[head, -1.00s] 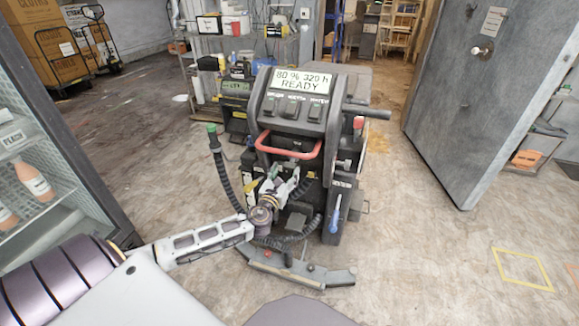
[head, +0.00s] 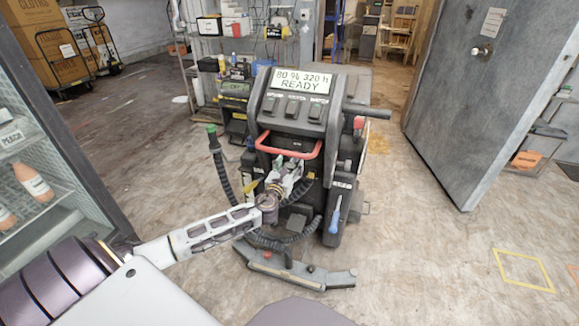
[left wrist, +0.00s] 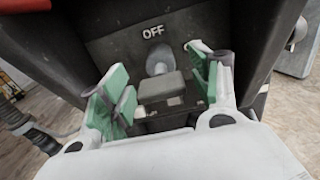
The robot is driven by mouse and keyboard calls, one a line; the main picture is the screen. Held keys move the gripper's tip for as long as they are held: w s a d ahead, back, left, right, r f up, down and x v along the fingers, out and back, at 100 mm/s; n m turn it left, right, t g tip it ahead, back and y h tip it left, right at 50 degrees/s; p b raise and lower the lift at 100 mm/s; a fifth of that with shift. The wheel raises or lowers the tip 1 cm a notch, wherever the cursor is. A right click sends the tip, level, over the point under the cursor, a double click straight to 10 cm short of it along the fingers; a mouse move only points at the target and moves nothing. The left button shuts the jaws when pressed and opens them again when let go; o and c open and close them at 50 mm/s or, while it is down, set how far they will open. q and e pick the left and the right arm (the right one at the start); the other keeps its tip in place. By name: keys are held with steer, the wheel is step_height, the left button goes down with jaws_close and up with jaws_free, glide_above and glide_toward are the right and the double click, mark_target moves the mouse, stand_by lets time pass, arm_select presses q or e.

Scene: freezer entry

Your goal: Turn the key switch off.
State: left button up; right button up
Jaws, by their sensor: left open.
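The floor machine (head: 298,130) stands in front of me, its display (head: 302,80) reading "80 % 320 h READY". In the left wrist view the key switch has a round metal barrel (left wrist: 157,62) below the word OFF. A grey, block-like key grip (left wrist: 160,88) sticks out towards the camera. My left gripper (left wrist: 155,78) is open, with one green-padded finger on each side of the key grip; gaps show on both sides. In the head view my left gripper (head: 287,177) is below the red handle (head: 290,148) and hides the key. My right gripper is out of view.
A glass-fronted cabinet with bottles (head: 35,183) stands at the left. A thick grey door (head: 480,95) is open at the right. A black hose (head: 222,175) curves by the machine's left side. The floor at the right is mostly clear.

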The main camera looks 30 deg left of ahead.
arm_select(q)
steer(key=c, duration=1)
